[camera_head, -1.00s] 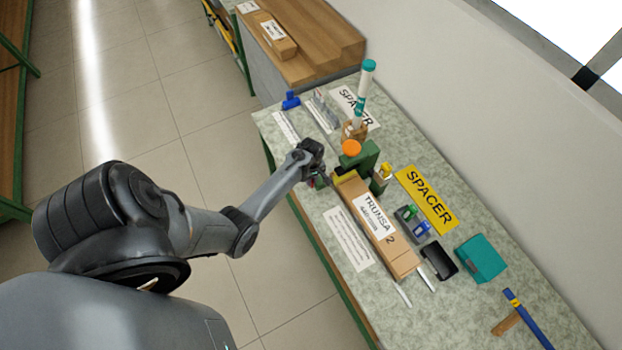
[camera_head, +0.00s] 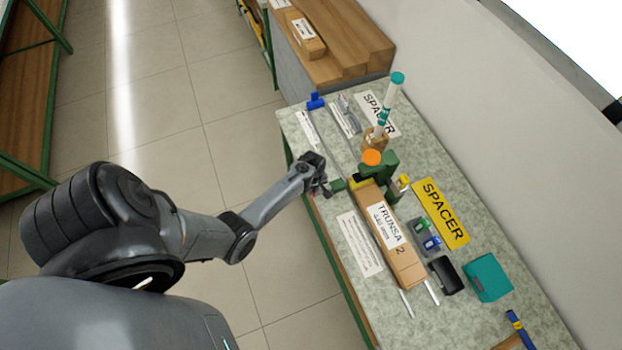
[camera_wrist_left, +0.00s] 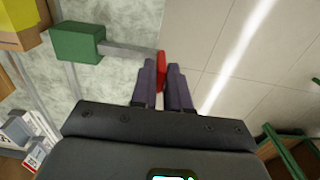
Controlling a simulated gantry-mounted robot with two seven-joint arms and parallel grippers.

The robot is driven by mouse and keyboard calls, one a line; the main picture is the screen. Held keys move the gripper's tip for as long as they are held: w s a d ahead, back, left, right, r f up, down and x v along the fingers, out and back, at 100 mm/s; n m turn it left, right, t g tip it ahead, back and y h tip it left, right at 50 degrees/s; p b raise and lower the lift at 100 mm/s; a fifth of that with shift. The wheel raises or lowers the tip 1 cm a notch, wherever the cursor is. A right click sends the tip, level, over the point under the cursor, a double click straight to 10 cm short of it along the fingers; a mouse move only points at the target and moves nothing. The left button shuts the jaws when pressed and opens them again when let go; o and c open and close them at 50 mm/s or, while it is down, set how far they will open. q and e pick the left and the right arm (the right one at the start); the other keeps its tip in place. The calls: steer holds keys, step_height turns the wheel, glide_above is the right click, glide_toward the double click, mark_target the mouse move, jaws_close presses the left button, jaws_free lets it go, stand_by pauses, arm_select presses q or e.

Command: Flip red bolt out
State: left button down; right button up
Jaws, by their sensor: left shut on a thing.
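The red bolt (camera_wrist_left: 162,66) is a small red piece at the end of a thin grey bar (camera_wrist_left: 130,50) in the left wrist view. The bar runs from a green block (camera_wrist_left: 78,43), which also shows in the head view (camera_head: 338,185). My left gripper (camera_wrist_left: 164,75) is shut on the red bolt, with one finger on each side of it. In the head view my left gripper (camera_head: 325,189) is at the bench's near-left edge, left of the green block. The bolt is too small to make out clearly there. My right gripper is not in view.
A cardboard box (camera_head: 405,265) marked TRUNSA lies on the speckled bench right of the gripper. An orange-topped green fixture (camera_head: 372,157) stands behind it. A yellow SPACER sign (camera_head: 441,212) and a teal box (camera_head: 487,277) lie farther right. Open floor is left of the bench.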

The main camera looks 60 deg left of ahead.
arm_select(q)
steer(key=shift+s, duration=0.15)
steer(key=c, duration=1.2)
jaws_free()
steer(key=shift+s, duration=0.2)
steer(key=shift+w, duration=0.1)
steer(key=shift+r, duration=0.1)
steer(key=shift+r, duration=0.25)
step_height(320, 180, up, 10)
steer(key=shift+p, duration=0.35)
